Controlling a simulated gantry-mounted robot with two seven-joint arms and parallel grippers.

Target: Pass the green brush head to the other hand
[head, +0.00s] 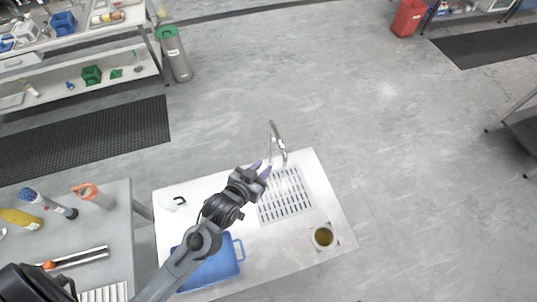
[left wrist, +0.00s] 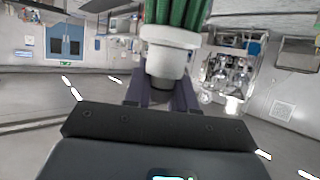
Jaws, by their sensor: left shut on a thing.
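My left gripper (head: 261,170) is above the white sink counter, near the tap, with its arm coming in from the lower left. In the left wrist view its fingers stand either side of the white collar of the green brush head (left wrist: 168,48), and it is shut on that collar. The green bristles point up and away from the gripper and run out of the top of that picture. In the head view the brush head is hidden or too small to make out. My right gripper is not in view.
The sink counter (head: 330,195) has a tap (head: 278,143), a slotted drainer (head: 287,197), a round drain (head: 323,237) and a blue tray (head: 222,268) partly under my arm. A side table (head: 115,225) at left holds a blue-bristled brush (head: 48,203) and an orange-rimmed cup (head: 93,196).

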